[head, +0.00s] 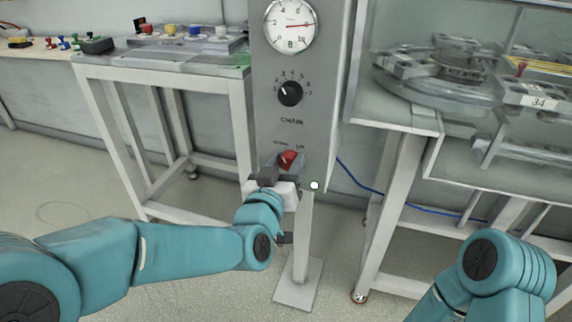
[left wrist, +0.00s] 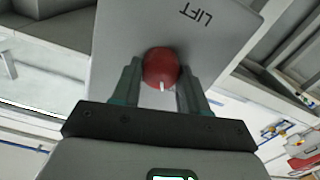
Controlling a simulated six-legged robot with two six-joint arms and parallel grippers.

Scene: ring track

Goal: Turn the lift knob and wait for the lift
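The lift knob (head: 289,159) is red and sits low on the front of a grey control panel (head: 291,136). The fingers are apart, one on each side; firm contact does not show. My right gripper is out of view.
Above the knob are a black CHAIN dial (head: 290,93) and a round white gauge (head: 290,25). A white table (head: 92,70) stands left and a bench (head: 392,108) with metal fixtures right. A blue cable (head: 362,185) runs behind the panel's post.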

